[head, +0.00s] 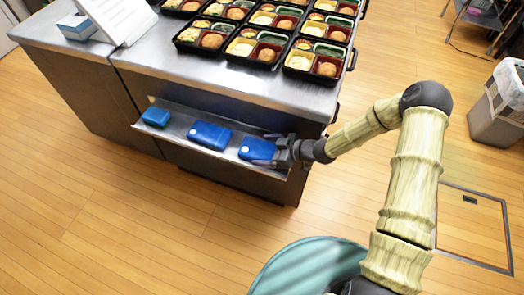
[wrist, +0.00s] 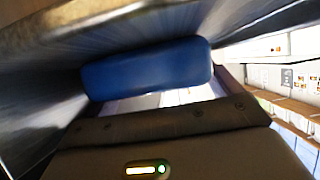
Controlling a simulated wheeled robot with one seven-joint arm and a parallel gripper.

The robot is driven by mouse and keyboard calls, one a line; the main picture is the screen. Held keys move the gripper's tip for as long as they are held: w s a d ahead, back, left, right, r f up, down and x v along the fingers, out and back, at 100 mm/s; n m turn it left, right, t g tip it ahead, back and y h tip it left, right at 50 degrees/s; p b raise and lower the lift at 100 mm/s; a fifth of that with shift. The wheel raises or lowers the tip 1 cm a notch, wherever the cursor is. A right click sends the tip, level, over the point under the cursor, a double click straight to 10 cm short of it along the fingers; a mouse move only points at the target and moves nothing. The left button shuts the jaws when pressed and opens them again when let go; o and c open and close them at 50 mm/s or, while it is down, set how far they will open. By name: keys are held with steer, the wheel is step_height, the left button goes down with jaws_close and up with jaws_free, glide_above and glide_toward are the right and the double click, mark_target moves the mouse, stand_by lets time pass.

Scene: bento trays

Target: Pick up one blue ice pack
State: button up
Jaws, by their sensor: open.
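Three blue ice packs lie in a row on a narrow metal shelf (head: 172,128) on the side of the steel counter. They are the left pack (head: 156,117), the middle pack (head: 209,135) and the right pack (head: 257,149). My gripper (head: 268,152) is open at the shelf's right end, with its fingers at the right pack. In the wrist view a blurred blue pack (wrist: 148,68) lies straight ahead of the gripper body. The fingertips are hard to make out there, and I cannot tell whether they touch the pack.
The steel counter top (head: 230,82) overhangs the shelf and carries several bento trays (head: 258,47). A white stand (head: 117,17) and a small blue-and-white box (head: 77,27) are at its left. A grey bin (head: 498,105) stands far right.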

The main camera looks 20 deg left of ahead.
steer(key=c, duration=1)
steer(key=shift+r, duration=0.1)
step_height(320, 180, up, 28)
steer(key=p, duration=0.6)
